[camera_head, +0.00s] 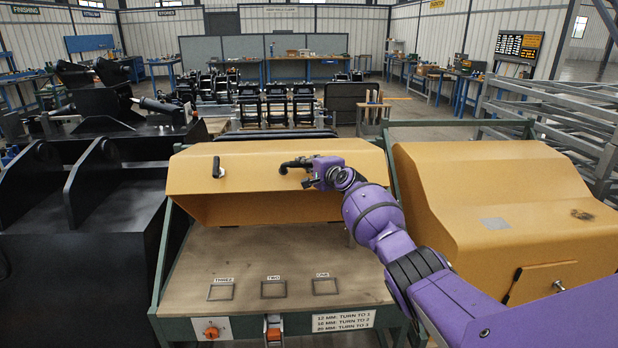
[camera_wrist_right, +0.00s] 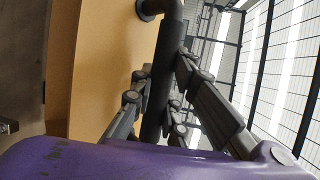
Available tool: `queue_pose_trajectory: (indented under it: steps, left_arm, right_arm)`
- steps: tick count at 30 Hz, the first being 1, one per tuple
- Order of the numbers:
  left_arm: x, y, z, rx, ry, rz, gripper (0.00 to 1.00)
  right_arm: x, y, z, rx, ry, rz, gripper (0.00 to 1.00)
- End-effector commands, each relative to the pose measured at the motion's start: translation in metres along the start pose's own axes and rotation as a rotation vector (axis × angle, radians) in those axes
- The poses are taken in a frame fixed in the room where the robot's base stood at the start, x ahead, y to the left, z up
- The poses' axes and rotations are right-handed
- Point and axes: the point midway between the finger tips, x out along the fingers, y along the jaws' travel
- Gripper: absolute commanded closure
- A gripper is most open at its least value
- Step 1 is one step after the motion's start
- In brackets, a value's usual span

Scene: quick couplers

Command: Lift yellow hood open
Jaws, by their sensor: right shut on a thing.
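The left yellow hood (camera_head: 250,182) stands raised over a wooden worktop (camera_head: 225,258), with its front lifted and the space beneath it open. A black handle (camera_head: 217,168) sits at the left of its front face, and a second black handle part (camera_head: 290,164) is at the middle. My right gripper (camera_head: 304,170) is at this middle handle, its arm reaching in from the right. In the right wrist view the fingers (camera_wrist_right: 155,100) are closed around a dark bar (camera_wrist_right: 166,62) beside the yellow panel (camera_wrist_right: 100,60). My left gripper is out of view.
A second yellow hood (camera_head: 490,200) to the right is down. The worktop carries outlines marked THREE, TWO and ONE. A turn-setting label (camera_head: 343,321) and an orange knob (camera_head: 211,332) are on the front edge. Black machine parts (camera_head: 80,220) stand at left, metal racks (camera_head: 560,115) at right.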

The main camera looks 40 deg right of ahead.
Motion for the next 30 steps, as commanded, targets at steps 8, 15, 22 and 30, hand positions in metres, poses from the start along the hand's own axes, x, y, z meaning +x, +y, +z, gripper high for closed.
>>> queue_pose_trajectory:
  steps: [8,15,22,30]
  left_arm:
    - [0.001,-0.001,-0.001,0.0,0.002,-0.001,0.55]
    - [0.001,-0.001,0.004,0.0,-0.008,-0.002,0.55]
    - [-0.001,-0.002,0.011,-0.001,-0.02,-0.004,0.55]
    - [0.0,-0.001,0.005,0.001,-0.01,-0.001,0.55]
  right_arm:
    - [0.003,-0.004,-0.001,-0.005,-0.001,0.001,1.0]
    - [0.003,-0.003,0.0,-0.005,-0.001,0.001,0.81]
    - [0.002,-0.003,-0.001,-0.002,-0.001,0.001,0.67]
    - [0.0,-0.002,-0.001,-0.003,-0.001,0.001,0.67]
